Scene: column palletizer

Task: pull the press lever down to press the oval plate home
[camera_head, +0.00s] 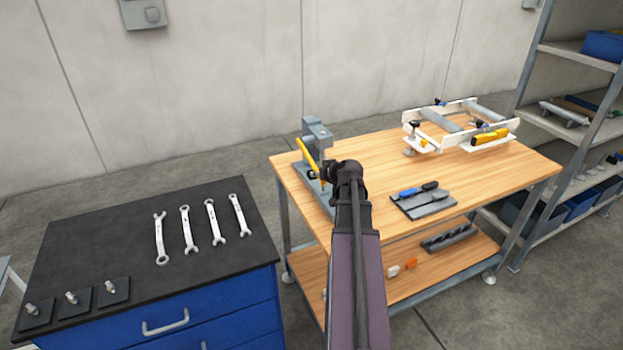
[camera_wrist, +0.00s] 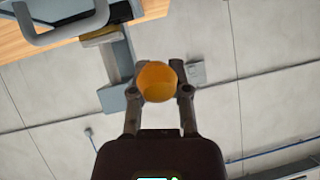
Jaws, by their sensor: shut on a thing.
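The grey press (camera_head: 317,134) stands at the left end of the wooden bench. Its yellow press lever (camera_head: 305,153) slants down to the right toward my gripper (camera_head: 328,172). In the wrist view, the lever's round orange knob (camera_wrist: 156,80) sits between the two fingertips of my gripper (camera_wrist: 158,88), which is shut on it. My arm hides part of the press base in the head view. The oval plate cannot be made out in either view.
The wooden bench top (camera_head: 375,155) has a dark tray (camera_head: 428,203) with blue- and black-handled tools and a white frame fixture (camera_head: 460,125) at right. A black-topped cabinet (camera_head: 120,235) with several wrenches stands at left. Shelving (camera_head: 570,120) stands far right.

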